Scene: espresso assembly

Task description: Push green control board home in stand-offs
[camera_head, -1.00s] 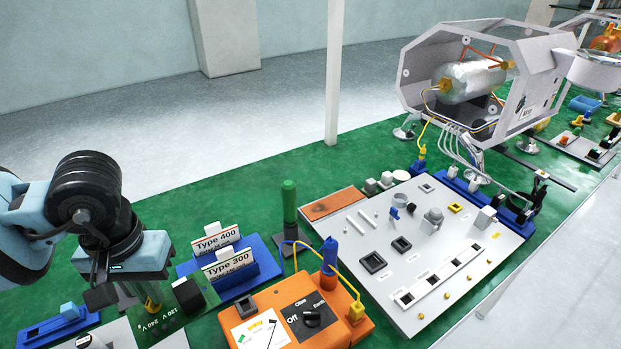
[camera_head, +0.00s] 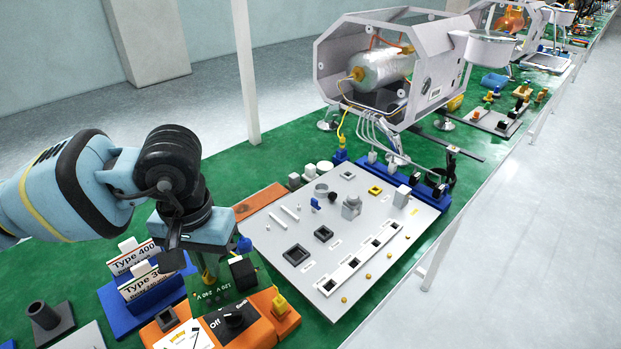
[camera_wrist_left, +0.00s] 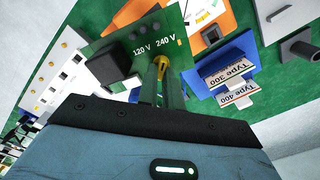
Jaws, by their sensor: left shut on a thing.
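My left gripper (camera_head: 208,272) is shut on the green control board (camera_head: 226,298), which is marked 120 V and 240 V and carries a black block. It holds the board above the orange test box. In the left wrist view, the gripper (camera_wrist_left: 165,82) pinches a yellow part on the board (camera_wrist_left: 122,72). Several small brass-coloured pegs (camera_head: 368,276) stand along the front edge of the pale panel (camera_head: 300,268), apart from the board. I cannot tell whether these are the stand-offs. My right gripper is not in view.
The orange test box (camera_head: 262,330) with its dial lies under the board. The blue holder with Type 300 and Type 400 cards (camera_head: 140,268) stands to the left. The open espresso machine housing (camera_head: 330,70) is at the back. Parts crowd the pale panel.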

